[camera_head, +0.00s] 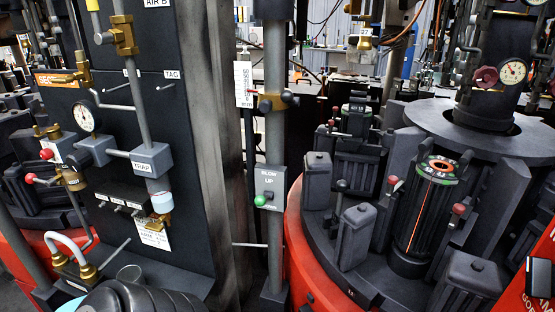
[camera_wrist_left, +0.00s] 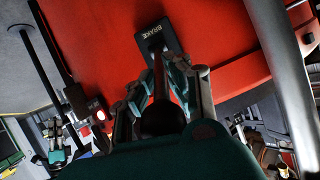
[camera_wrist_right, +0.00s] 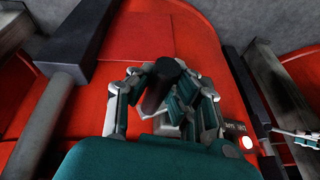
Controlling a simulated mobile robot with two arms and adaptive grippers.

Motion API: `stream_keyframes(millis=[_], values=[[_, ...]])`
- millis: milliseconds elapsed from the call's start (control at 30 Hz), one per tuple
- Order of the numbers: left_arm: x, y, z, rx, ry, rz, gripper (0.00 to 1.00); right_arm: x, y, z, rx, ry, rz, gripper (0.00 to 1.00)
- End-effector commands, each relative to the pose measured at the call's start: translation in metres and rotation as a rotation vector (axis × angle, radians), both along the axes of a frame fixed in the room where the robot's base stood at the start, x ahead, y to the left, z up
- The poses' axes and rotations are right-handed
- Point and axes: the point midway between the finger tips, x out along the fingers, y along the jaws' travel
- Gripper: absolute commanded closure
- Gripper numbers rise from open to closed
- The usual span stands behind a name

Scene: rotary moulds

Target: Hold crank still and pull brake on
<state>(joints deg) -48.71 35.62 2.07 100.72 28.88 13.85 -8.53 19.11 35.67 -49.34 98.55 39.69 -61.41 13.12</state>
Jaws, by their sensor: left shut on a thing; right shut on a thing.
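In the left wrist view, the brake lever (camera_wrist_left: 159,86) rises from a dark plate marked BRAKE (camera_wrist_left: 155,37) on a red housing and ends in a round black knob (camera_wrist_left: 163,119). My left gripper (camera_wrist_left: 163,74) is shut on the lever, one finger on each side. In the right wrist view, my right gripper (camera_wrist_right: 162,75) is shut on a dark upright handle (camera_wrist_right: 158,92), which I take for the crank's. Its fingers and the teal palm hide the handle's lower end. Neither gripper shows in the head view.
The red housing (camera_wrist_right: 150,40) lies close behind both grippers. A grey bar with a dark block (camera_wrist_right: 75,60) stands left of my right gripper. The head view shows a valve panel (camera_head: 180,235) and a mould turret (camera_head: 320,245).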

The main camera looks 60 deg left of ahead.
Motion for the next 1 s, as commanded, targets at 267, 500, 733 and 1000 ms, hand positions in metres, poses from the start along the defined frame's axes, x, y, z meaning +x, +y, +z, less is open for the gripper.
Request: stream_keyframes(millis=[267, 500, 733, 1000], values=[[-0.008, 0.003, -0.020, -0.017, -0.186, 0.005, 1.00, 0.003, -0.005, 0.001, -0.007, -0.005, -0.008, 1.00], [-0.010, 0.004, -0.029, -0.025, -0.282, 0.006, 1.00, 0.003, -0.005, 0.001, -0.008, -0.005, -0.008, 1.00], [-0.011, 0.003, -0.031, -0.031, -0.314, 0.002, 1.00, 0.003, -0.005, 0.001, -0.008, -0.004, -0.009, 1.00], [-0.011, 0.003, -0.031, -0.032, -0.317, 0.001, 1.00, 0.004, -0.006, 0.001, -0.009, -0.004, -0.010, 1.00]])
